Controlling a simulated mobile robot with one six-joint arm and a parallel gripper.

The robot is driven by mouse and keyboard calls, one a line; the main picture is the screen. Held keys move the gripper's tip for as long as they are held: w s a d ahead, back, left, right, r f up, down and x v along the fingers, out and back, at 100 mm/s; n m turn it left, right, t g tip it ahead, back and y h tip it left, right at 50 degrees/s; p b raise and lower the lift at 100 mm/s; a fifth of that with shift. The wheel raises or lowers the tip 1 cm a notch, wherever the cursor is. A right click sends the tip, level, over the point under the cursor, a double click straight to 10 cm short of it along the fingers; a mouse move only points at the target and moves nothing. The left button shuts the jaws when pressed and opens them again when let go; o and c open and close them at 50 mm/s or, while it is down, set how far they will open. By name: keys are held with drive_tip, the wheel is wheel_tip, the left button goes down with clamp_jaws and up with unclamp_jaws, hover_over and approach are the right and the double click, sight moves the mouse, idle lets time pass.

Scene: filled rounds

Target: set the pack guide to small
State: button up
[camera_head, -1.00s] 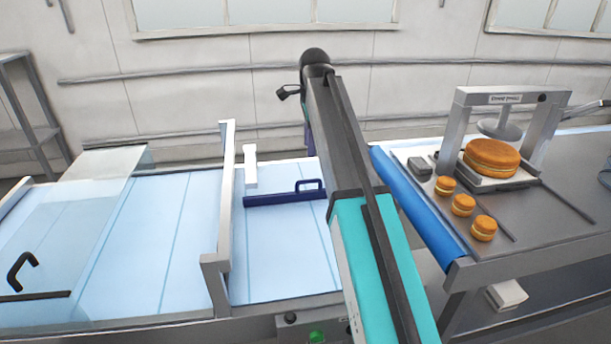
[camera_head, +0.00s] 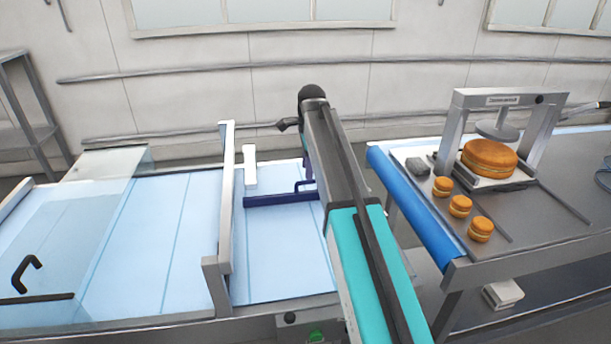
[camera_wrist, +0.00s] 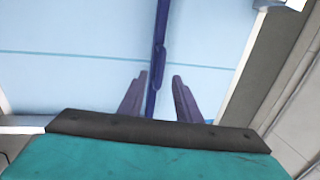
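The pack guide looks to be the dark blue bar (camera_head: 270,200) with a raised loop handle, lying across the pale blue conveyor (camera_head: 275,260) right of a grey upright frame. Its right part is hidden behind my arm. In the wrist view the blue bar (camera_wrist: 162,22) runs from the top edge down between the two purple fingers of my gripper (camera_wrist: 159,76). The fingers stand apart on either side of it, with a gap showing on each side. In the head view my gripper is mostly hidden by my arm. I cannot read any size marking.
A white block (camera_head: 250,167) stands behind the bar. The grey frame (camera_head: 226,200) and a clear panel (camera_head: 70,220) are to the left. At right, a blue roller (camera_head: 415,205) edges a table with a press, a large orange round (camera_head: 489,158) and small rounds (camera_head: 460,206).

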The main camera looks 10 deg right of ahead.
sight(307, 181)
drive_tip(key=shift+w+f+p, duration=0.25)
drive_tip(key=shift+f, duration=1)
drive_tip(key=shift+w+f+p, duration=0.2)
drive_tip(key=shift+f+p, duration=0.05)
drive_tip(key=shift+f, duration=0.95)
